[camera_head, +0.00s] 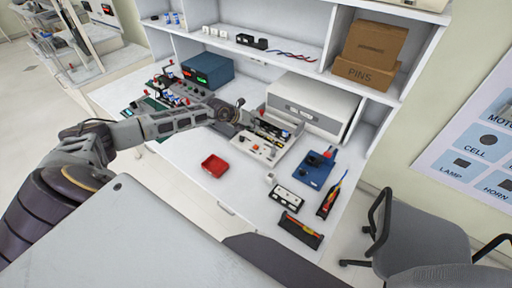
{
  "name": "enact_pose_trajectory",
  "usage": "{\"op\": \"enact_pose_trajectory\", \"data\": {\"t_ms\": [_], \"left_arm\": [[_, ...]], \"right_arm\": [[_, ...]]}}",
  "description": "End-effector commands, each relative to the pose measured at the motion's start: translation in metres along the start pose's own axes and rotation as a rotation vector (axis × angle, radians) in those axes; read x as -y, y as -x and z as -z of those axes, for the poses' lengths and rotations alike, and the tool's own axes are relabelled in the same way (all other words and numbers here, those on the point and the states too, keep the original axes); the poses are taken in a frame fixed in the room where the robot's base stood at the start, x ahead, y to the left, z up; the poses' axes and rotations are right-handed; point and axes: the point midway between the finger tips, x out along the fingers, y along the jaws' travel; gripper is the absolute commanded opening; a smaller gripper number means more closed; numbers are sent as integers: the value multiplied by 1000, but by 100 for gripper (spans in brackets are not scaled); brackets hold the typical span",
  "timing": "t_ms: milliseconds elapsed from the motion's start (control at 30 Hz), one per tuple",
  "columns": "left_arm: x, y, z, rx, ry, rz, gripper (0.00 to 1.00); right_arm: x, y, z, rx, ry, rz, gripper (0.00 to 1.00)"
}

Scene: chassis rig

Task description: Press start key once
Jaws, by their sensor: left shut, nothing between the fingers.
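The chassis rig (272,168) is a pale base on the white bench with a dark strip of parts along its back and small knobs and keys on its front. A small red part and a few light knobs show on it, but I cannot tell which one is the start key. My left gripper (247,116) is shut and empty at the left back end of the rig. It hides part of the rig there, and I cannot tell whether it touches anything. My right gripper is out of view.
A red tray (215,166) sits left of the rig. A blue board (315,170), a white terminal block (287,196) and tools lie to the right. A white box (312,104) stands behind, and a dark blue instrument (208,70) back left. The bench front is mostly clear.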

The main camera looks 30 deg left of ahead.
Motion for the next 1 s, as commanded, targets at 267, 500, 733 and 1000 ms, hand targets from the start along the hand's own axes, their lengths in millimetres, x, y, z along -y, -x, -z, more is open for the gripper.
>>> {"op": "enact_pose_trajectory", "data": {"t_ms": [267,500,733,1000], "left_arm": [[-4,-6,4,0,0,1,0],[-10,-15,11,0,0,1,0],[-17,-24,17,1,0,1,0],[-25,-34,25,0,1,0,0]], "right_arm": [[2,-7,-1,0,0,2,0],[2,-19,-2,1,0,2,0],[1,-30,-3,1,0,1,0],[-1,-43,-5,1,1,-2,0]]}}
